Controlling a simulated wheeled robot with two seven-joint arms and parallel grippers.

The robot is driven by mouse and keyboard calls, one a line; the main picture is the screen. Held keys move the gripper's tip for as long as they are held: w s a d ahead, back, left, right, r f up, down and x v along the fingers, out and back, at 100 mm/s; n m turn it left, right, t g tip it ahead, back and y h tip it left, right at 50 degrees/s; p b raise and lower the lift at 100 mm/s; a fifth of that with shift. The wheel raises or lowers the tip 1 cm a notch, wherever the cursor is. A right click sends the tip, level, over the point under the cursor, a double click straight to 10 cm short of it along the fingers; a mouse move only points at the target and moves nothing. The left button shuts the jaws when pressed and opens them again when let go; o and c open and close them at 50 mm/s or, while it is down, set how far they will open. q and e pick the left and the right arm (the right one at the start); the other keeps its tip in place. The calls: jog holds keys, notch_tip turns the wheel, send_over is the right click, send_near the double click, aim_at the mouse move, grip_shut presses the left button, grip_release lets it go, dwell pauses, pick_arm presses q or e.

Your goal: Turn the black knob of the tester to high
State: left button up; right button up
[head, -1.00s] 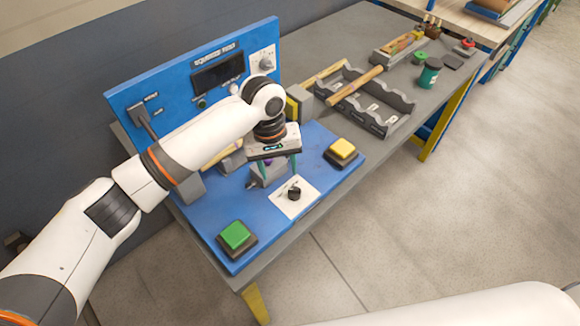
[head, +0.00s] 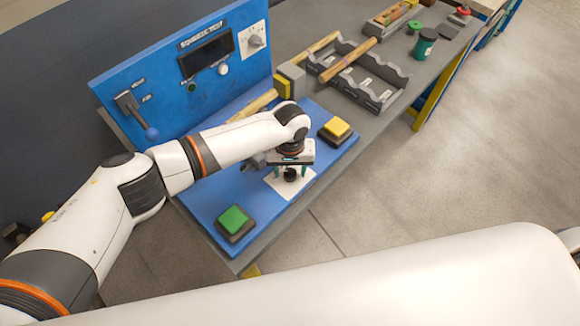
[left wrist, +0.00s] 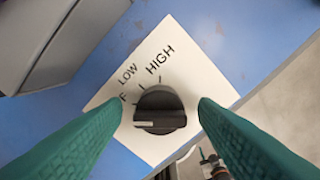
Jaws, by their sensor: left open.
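The tester is a blue panel and base (head: 205,205) on a grey bench. Its black knob (left wrist: 160,112) sits on a white plate (left wrist: 215,70) marked LOW and HIGH, with another label partly hidden behind a finger. The knob's white mark is at its left end, pointing away from HIGH. In the head view the knob (head: 290,175) shows under my left gripper (head: 291,170). In the left wrist view, the gripper's green fingers (left wrist: 160,108) stand open on either side of the knob, with gaps showing.
A green button (head: 233,219) and a yellow button (head: 335,128) flank the plate. A lever with a blue ball (head: 151,133) and a white dial (head: 256,40) are on the upright panel. A grey rack (head: 375,90) stands beyond.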

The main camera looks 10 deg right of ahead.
pick_arm(q)
jog(key=shift+f, duration=0.25)
pick_arm(e)
jog(key=shift+a, duration=0.3)
jog(key=shift+s, duration=0.15)
pick_arm(q)
jog(key=c, duration=1)
pick_arm(e)
jog(key=shift+s+d, duration=0.2)
